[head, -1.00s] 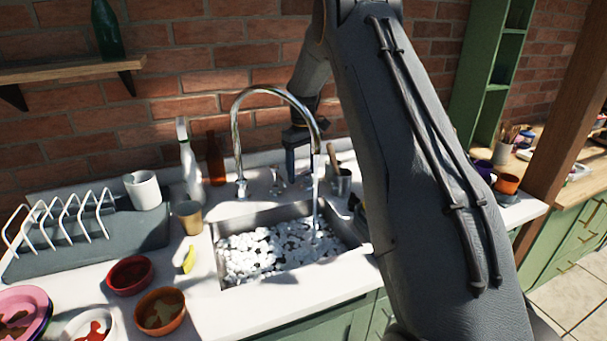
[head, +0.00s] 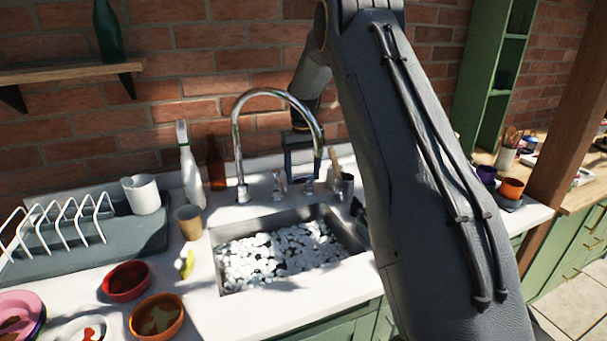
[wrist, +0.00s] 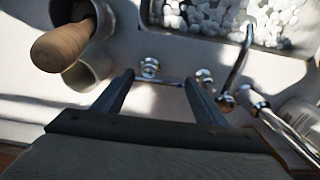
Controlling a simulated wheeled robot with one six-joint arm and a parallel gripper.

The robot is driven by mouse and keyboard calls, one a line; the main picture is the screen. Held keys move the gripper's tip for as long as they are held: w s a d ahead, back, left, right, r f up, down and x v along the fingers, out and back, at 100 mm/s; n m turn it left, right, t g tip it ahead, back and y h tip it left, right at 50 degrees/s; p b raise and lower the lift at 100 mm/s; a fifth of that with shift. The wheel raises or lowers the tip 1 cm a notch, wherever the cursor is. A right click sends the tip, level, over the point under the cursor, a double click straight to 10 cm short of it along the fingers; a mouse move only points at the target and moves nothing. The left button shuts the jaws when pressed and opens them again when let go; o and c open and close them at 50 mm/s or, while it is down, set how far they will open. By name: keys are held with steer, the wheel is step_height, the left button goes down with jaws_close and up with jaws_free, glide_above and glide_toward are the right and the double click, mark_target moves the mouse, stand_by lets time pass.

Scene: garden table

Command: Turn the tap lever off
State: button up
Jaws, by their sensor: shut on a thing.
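The chrome tap (head: 236,140) arches over the sink (head: 340,229); no stream falls from its spout. Small chrome fittings (head: 278,186) stand at its base, and in the wrist view they show (wrist: 149,67) just beyond my fingertips. My gripper (head: 303,176) points down behind the sink, to the right of the tap. In the wrist view my gripper (wrist: 158,79) has its fingers set apart, shut on the tap lever (wrist: 160,83), a thin bar running between the tips. Much of the lever is hidden by the fingers.
White pebble-like pieces (head: 270,255) fill the sink. A grey pot (head: 347,186) with a wooden-handled tool stands close to the right of my gripper. A white bottle (head: 190,172), a brown bottle (head: 216,163) and a tan cup (head: 188,219) stand left of the tap.

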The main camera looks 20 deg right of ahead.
steer(key=o, duration=1.1)
steer(key=shift+c, duration=0.2)
step_height(320, 180, up, 8)
steer(key=shift+f+b, duration=0.15)
steer(key=shift+b, duration=1)
